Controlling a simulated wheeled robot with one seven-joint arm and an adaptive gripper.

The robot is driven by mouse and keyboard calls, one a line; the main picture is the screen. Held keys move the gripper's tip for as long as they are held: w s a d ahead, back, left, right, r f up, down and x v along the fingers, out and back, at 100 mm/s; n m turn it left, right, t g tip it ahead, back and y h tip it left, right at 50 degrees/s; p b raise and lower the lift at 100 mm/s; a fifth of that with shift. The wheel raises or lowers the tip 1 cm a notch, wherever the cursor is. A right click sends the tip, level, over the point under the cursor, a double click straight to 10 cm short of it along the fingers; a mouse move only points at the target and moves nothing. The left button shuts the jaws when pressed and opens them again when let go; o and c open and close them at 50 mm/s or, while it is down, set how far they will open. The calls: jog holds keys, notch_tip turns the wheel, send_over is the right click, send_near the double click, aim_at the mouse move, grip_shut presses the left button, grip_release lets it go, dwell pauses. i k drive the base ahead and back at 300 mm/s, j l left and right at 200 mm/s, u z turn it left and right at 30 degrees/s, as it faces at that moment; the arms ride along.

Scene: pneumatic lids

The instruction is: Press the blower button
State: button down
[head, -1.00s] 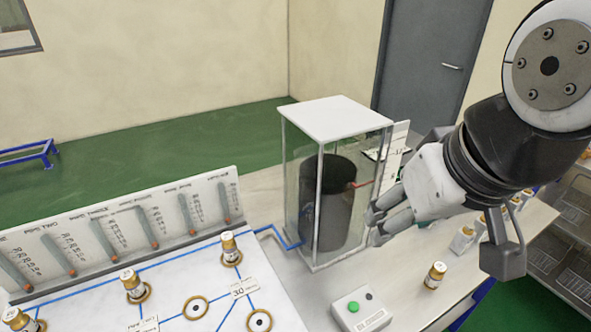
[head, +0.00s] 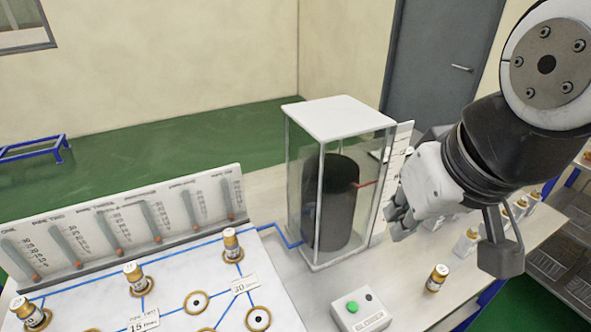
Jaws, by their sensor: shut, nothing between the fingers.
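The blower box (head: 365,318) is a small pale box on the table at the lower middle of the head view. It has a round green button (head: 352,306) and a small dark dot on top, and lettering on its front. My gripper (head: 393,222) is above and to the right of the box, beside the glass case. Its fingers point left and down, shut and empty, clear of the button. Nothing covers the button.
A glass case (head: 339,103) with a dark cylinder (head: 334,205) stands behind the box. A white board (head: 170,258) with blue lines, gold-ringed ports and capped vials is at left. A loose vial (head: 437,278) stands right of the box.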

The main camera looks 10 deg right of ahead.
aim_at(353, 308)
jog(key=l+u, duration=0.15)
jog(key=l, duration=0.3)
jog(key=k+l+u, duration=0.15)
jog(key=l, duration=0.25)
jog(key=k+l+u, duration=0.15)
jog(key=l, duration=0.3)
jog(key=l+u, duration=0.1)
jog(key=l, duration=0.3)
jog(key=k, duration=0.05)
